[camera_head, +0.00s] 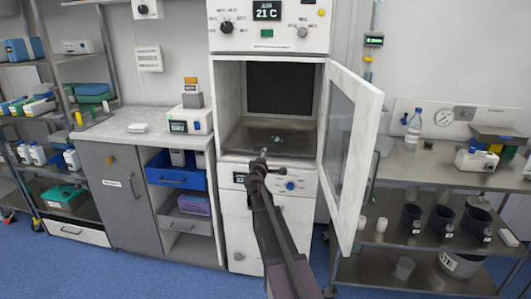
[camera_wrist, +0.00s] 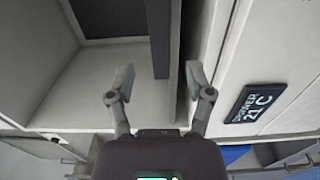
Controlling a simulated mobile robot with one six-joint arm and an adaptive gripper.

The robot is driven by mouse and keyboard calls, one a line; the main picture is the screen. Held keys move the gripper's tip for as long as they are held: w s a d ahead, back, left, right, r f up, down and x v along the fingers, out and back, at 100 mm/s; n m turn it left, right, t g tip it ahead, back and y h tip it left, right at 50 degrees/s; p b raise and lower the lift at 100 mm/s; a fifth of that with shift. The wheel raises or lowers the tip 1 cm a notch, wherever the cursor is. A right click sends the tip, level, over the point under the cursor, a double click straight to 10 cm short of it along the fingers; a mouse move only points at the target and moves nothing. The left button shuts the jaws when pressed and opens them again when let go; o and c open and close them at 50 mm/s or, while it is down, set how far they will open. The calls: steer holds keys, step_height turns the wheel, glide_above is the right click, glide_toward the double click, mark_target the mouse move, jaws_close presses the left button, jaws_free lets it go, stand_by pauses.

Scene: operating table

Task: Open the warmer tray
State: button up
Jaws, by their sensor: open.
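The warmer (camera_head: 217,100) is a white cabinet with its glass-windowed door (camera_head: 362,130) swung open to the right. Its tray (camera_head: 240,139), a dark flat surface, lies at the bottom of the open chamber. My gripper (camera_head: 262,156) is in front of the chamber's lower edge, near the tray's front. In the wrist view my gripper (camera_wrist: 160,82) has its two fingers spread apart with nothing held. A dark bar (camera_wrist: 160,38), which may be the tray's front edge, runs between the fingertips. I cannot tell whether a finger touches it. My arm hides part of the lower panel.
A control panel with a display (camera_wrist: 254,102) and a blue knob (camera_head: 291,186) is just below the chamber. A counter (camera_head: 115,122) with drawers stands left. A steel cart (camera_head: 430,170) with a bottle (camera_head: 413,130) and dark cups stands right, behind the open door.

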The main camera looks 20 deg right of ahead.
steer(key=shift+x, duration=2.65)
jaws_close()
steer(key=shift+a, duration=0.2)
steer(key=shift+d, duration=0.1)
